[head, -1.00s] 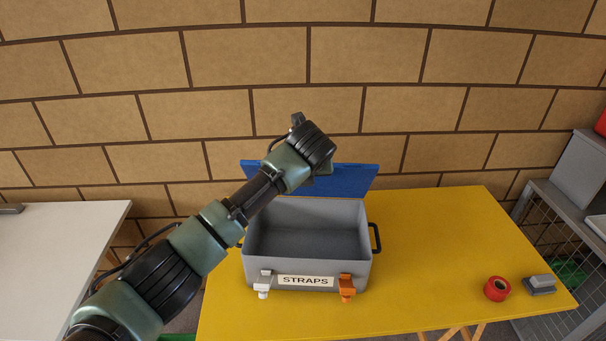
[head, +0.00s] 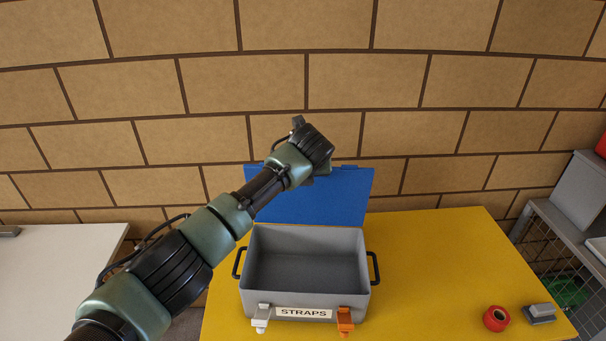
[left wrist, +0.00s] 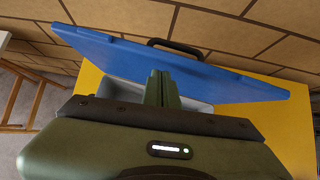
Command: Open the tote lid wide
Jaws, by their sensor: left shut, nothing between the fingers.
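The grey tote (head: 303,298), labelled STRAPS, stands on the yellow table with its empty inside showing. Its blue lid (head: 335,198) stands raised at the back edge, roughly upright. The lid also shows in the left wrist view (left wrist: 235,83), with a black handle (left wrist: 175,46) on its far edge. A white latch (head: 261,318) and an orange latch (head: 345,322) are on the tote's front. My left gripper (left wrist: 163,76) is shut and empty, its fingers over the lid's face in the picture; contact is unclear. In the head view my wrist hides the fingertips. My right gripper is not visible.
The yellow table (head: 430,270) is clear right of the tote up to a red tape roll (head: 496,318) and a grey block (head: 540,314). A brick wall (head: 420,100) stands behind. A white table (head: 60,275) is at left, a wire cage (head: 550,240) at right.

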